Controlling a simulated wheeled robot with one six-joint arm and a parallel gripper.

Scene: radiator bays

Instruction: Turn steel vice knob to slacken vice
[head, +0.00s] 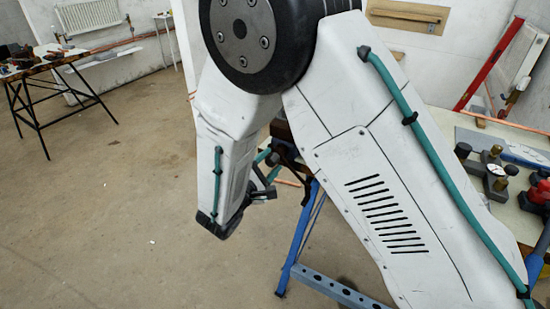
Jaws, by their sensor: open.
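A blue-legged stand (297,238) stands just right of my forearm, and my white arm hides much of it. A dark metal part (287,152) on top of the stand looks like part of the vice, but it is mostly covered. I cannot make out the steel knob. My gripper (266,184) shows only in part as small dark pieces beside my forearm, close to the stand's top. It is open, and no held object shows. Whether it touches the vice cannot be told.
A bench (475,155) at right holds gauges (508,175) and red-handled tools. A black-legged table (48,75) with tools stands at far left, near a white radiator (90,15). A red frame (488,65) leans at back right. The floor (110,220) at left is clear.

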